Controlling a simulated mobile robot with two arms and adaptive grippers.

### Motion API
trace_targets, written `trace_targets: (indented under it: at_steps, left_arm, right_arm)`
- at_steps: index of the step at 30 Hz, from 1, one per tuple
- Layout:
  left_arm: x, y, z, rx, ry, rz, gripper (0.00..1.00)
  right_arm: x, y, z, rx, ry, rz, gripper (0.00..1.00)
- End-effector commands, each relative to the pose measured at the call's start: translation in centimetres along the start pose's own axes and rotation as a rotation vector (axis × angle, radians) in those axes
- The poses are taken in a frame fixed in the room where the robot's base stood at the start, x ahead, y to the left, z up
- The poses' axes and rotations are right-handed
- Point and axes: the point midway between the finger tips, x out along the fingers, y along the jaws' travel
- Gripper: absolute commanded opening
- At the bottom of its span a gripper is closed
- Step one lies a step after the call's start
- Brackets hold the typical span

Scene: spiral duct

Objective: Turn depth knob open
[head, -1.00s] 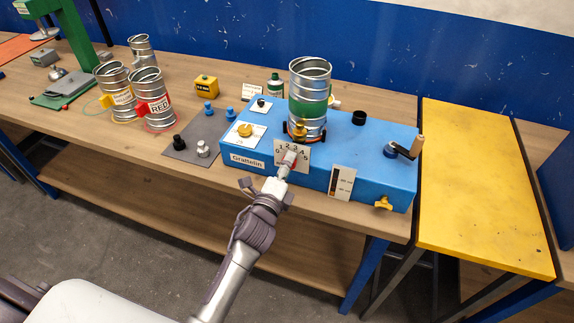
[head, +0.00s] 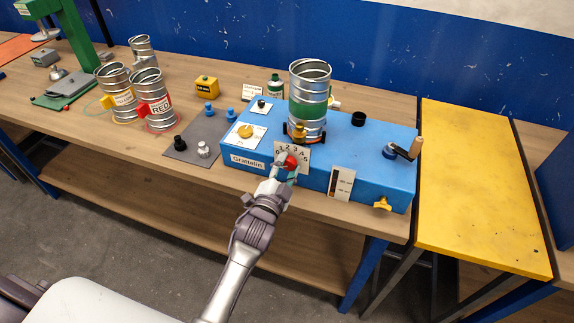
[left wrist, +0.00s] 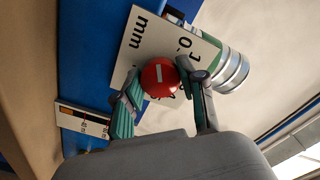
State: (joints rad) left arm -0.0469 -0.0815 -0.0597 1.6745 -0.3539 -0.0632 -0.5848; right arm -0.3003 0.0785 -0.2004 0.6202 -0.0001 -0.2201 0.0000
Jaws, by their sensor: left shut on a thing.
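The depth knob (head: 289,160) is red and round, on a white number plate (head: 304,157) at the front of the blue machine (head: 357,160). In the left wrist view the knob (left wrist: 159,77) shows a short white line on its face. The plate (left wrist: 140,40) there reads "mm" with numbers. My left gripper (head: 283,169) is at the knob in the head view. In the left wrist view its two fingers (left wrist: 165,88) lie on either side of the knob, shut on it. Part of the plate's lower area is hidden by the fingers. My right gripper is not in view.
A metal duct (head: 310,90) stands upright on the machine. A crank (head: 405,150) and a yellow knob (head: 383,204) are at its right, a yellow dial (head: 245,131) at its left. Labelled ducts (head: 153,100) stand farther left. A yellow table (head: 482,190) is at the right.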

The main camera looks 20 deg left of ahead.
Motion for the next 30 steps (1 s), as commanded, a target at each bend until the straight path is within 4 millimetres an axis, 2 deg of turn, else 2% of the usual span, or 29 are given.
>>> trace_targets:
  at_steps: [30]
  left_arm:
    - [0.0, 0.2, 0.0, -0.940, -0.004, 0.002, 0.06]
  right_arm:
    - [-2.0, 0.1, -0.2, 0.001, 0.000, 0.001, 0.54]
